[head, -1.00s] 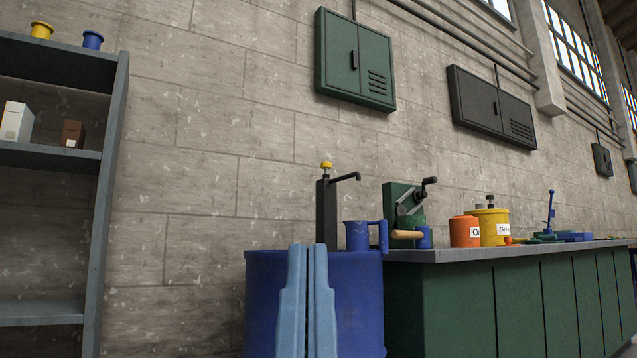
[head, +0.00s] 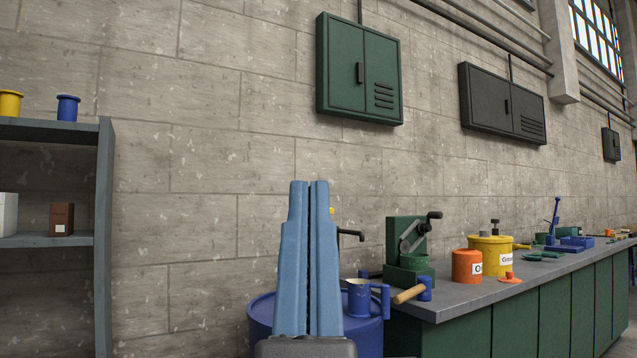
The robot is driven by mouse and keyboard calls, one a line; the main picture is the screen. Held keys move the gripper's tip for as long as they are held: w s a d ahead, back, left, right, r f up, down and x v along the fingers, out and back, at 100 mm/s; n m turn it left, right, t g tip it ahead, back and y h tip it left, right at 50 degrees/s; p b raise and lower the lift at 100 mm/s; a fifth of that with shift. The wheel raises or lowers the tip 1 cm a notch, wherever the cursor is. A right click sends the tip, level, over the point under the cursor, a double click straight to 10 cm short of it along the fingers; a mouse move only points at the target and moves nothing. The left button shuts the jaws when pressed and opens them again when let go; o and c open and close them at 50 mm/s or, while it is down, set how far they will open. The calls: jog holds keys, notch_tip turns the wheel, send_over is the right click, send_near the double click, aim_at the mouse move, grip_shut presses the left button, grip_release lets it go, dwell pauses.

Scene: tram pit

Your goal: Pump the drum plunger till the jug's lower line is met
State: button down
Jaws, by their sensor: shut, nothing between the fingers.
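My gripper (head: 309,190) is shut and empty, its blue fingers pointing up in front of the drum. The blue drum (head: 262,320) stands on the floor at the left end of the bench, its top partly hidden by my fingers. The pump on it is mostly hidden: only a sliver of the yellow plunger knob (head: 332,210) and the dark spout (head: 351,234) show to the right of my fingers. The blue jug (head: 358,302) stands upright on the drum top below the spout, handle to the right. Its lines and its level cannot be made out.
A grey-topped green bench (head: 455,300) runs right, holding a crank machine (head: 407,250), an orange can (head: 467,265), a yellow can (head: 491,248) and a wooden-handled tool (head: 409,293). A shelf (head: 104,240) stands at left. The wall between is bare.

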notch_tip(320, 180, up, 32)
jog(key=p, duration=2.9)
jog(key=shift+f, duration=0.1)
